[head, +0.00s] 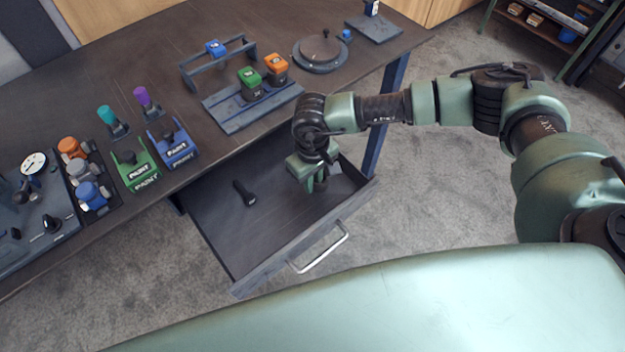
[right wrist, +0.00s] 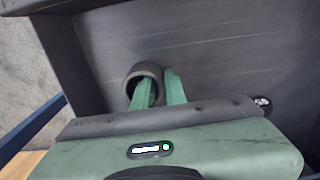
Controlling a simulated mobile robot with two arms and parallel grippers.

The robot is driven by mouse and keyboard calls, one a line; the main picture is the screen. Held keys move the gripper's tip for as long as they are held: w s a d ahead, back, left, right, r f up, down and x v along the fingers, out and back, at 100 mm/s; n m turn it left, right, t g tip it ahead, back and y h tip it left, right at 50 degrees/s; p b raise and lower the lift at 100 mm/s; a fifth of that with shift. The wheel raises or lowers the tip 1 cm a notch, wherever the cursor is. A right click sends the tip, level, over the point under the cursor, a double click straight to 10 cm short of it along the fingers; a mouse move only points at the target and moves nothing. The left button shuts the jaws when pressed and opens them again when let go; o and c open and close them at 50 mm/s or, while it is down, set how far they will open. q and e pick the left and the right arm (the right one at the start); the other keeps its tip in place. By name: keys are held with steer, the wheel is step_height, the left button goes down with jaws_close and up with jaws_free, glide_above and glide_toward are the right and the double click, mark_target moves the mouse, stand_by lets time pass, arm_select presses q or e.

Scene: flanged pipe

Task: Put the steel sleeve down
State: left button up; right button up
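The steel sleeve (right wrist: 147,70) is a short dark grey ring in the right wrist view, over the floor of an open drawer. My right gripper (right wrist: 160,90) has one green finger inside the ring and the other just outside its right side, with the wall between them. The fingers look closed on that wall. I cannot tell whether the sleeve touches the drawer floor. In the head view my right gripper (head: 314,184) points down into the drawer (head: 265,215), and the sleeve cannot be made out there. My left gripper is not in view.
A black flashlight-like object (head: 244,193) lies in the drawer, left of my right gripper. The drawer has a silver handle (head: 320,248) at its front. The workbench (head: 215,130) above holds paint holders, colored bottles and a grey rack. The drawer's front floor is clear.

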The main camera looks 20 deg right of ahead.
steer(key=shift+o, duration=0.6)
steer(key=shift+r, duration=0.6)
step_height(320, 180, up, 11)
steer(key=b, duration=0.1)
steer(key=shift+s+a, duration=0.1)
